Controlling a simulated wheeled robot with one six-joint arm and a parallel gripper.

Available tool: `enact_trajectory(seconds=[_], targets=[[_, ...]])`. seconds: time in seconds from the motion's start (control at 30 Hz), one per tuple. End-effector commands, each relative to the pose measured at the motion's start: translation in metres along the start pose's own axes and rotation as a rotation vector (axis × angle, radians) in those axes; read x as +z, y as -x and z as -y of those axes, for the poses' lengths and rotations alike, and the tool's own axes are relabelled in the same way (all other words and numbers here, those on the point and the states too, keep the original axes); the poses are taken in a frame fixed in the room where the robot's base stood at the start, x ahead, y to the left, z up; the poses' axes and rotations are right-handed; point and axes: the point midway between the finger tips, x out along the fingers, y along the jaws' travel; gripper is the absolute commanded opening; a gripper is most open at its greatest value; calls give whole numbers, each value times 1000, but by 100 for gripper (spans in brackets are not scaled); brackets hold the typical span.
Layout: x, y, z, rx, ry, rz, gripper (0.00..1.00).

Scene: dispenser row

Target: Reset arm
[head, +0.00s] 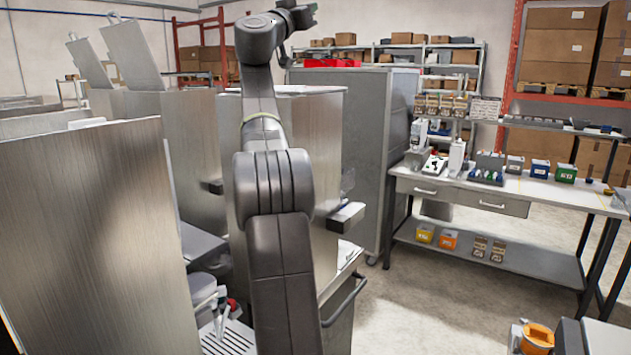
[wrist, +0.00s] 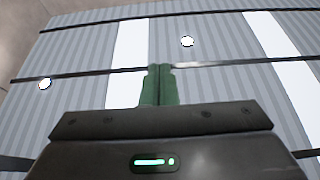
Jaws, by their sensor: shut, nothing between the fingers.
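My arm rises through the middle of the head view, bent at the top. My gripper (wrist: 158,84) shows in the wrist view with its two green fingers shut together and nothing between them. Behind the fingers is the ribbed grey ceiling (wrist: 80,40) with bright white strips and dark beams, so my gripper points upward. In the head view the fingertips are too small or hidden to make out. No object touches my gripper.
Steel dispenser cabinets (head: 95,230) stand close on the left. A workbench (head: 540,190) with boxes and bottles stands at the right, a grey cabinet (head: 365,130) behind my arm. Shelves with cartons line the back. The floor (head: 430,310) between is clear.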

Motion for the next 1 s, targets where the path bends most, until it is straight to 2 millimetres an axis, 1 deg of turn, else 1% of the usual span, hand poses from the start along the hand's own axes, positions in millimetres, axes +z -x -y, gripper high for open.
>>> enact_trajectory(seconds=[0.03, 0.17, 0.57, 0.93, 0.97, 1.0], targets=[[3, 8, 0, -1, -1, -1, 0], [4, 23, 0, -2, -1, -2, 0], [4, 75, 0, -2, -2, -1, 0], [4, 131, 0, -2, -1, -1, 0], [2, 130, 0, -1, 0, -1, 0], [-4, 116, 0, 2, 3, 0, 0]])
